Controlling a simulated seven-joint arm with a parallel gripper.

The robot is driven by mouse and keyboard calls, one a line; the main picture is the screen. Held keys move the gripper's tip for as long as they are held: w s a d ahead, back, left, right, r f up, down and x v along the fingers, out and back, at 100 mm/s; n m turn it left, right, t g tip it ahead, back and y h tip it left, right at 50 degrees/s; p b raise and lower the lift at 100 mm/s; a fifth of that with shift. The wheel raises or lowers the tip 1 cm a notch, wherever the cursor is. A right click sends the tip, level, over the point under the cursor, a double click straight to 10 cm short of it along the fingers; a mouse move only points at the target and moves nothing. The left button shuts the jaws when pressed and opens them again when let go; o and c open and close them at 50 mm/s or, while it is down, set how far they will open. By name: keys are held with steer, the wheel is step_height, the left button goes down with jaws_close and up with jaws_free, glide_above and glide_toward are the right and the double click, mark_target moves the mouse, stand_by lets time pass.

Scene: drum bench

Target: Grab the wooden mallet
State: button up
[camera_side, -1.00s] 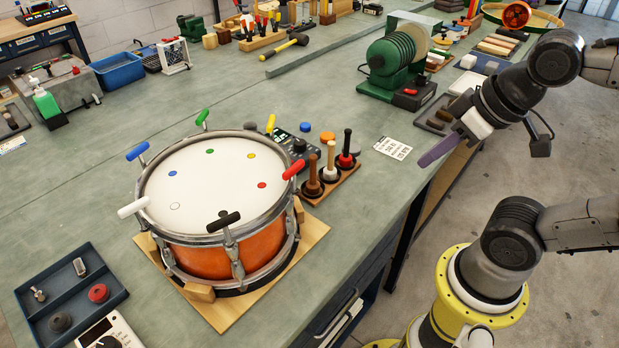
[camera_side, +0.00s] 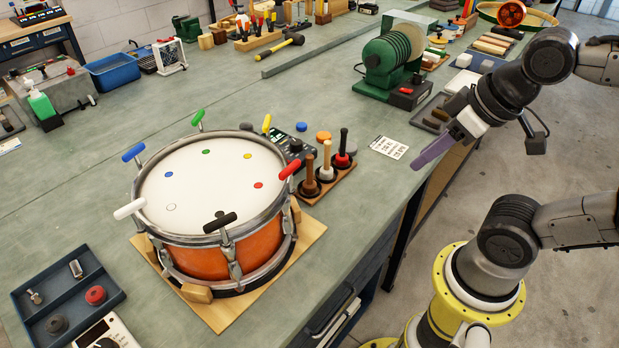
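A small wooden stand (camera_side: 341,184) to the right of the drum holds three upright mallets. One has a brown handle (camera_side: 310,166), one a pale wood handle (camera_side: 327,153) and one a black handle with a red part (camera_side: 343,143). My gripper (camera_side: 421,161), with purple fingers, hangs to the right of the stand, near the bench's right edge and clear of the mallets. Its fingers overlap in this view, so the opening is hidden. Nothing shows held in it.
The drum (camera_side: 216,256) with coloured tuning handles sits on a wooden board left of the stand. A white printed card (camera_side: 389,147) lies between stand and gripper. A green machine (camera_side: 390,62) stands farther back.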

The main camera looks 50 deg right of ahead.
steer(key=o, duration=0.3)
